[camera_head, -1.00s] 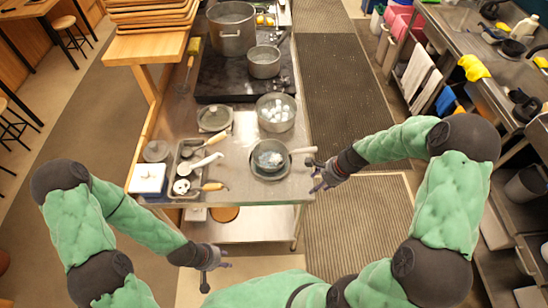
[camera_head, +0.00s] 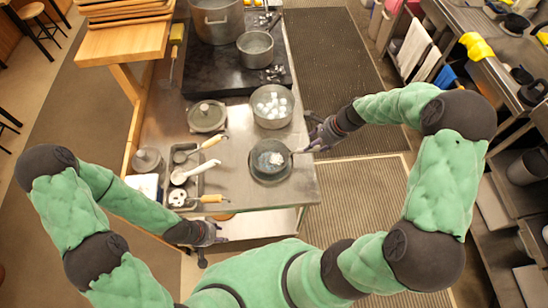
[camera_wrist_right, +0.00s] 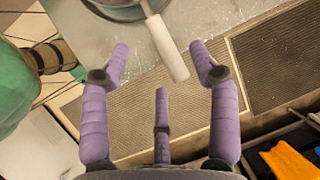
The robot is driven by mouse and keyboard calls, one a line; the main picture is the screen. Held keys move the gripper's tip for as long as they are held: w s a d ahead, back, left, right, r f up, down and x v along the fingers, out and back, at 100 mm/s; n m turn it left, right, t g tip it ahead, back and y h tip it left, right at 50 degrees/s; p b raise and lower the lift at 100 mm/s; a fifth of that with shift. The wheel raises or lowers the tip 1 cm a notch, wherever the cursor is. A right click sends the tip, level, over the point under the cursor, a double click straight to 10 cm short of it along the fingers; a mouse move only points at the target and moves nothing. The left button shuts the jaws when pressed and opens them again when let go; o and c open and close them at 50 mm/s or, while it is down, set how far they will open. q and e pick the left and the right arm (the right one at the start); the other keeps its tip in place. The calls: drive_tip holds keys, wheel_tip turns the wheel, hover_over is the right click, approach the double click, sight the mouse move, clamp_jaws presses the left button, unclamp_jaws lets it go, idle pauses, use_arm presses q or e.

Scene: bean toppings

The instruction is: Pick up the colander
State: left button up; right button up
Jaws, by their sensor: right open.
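The round metal vessel with a pale handle, which I take for the colander (camera_head: 270,174), sits near the right front of the steel counter. White pieces lie inside it. Its handle (camera_wrist_right: 165,45) points right, toward my right gripper. My right gripper (camera_head: 314,132) is beside the counter's right edge, near the handle's end. In the right wrist view, its purple fingers (camera_wrist_right: 160,60) are spread, with the handle's end between them, and I see no grip on it. My left gripper (camera_head: 211,240) is low by the counter's front, empty, with fingers apart.
A metal pot of white eggs or balls (camera_head: 272,121) stands just behind. A tray of utensils (camera_head: 182,158) and a lidded pan (camera_head: 207,118) are on the left. A stove with pots (camera_head: 221,84) is at the back. Floor mats (camera_head: 335,80) lie to the right.

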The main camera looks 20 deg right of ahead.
sight(301, 153)
drive_tip(key=x, duration=0.3)
drive_tip(key=shift+w+a+f, duration=0.1)
drive_tip(key=shift+a+f, duration=0.05)
drive_tip(key=shift+f, duration=0.2)
drive_tip(key=shift+a+f, duration=0.25)
drive_tip(key=shift+f, duration=0.05)
drive_tip(key=x, duration=0.2)
drive_tip(key=b+x, duration=0.1)
drive_tip(key=x, duration=0.1)
drive_tip(key=shift+a+f, duration=0.1)
drive_tip(key=shift+a, duration=0.25)
drive_tip(key=shift+c, duration=0.2)
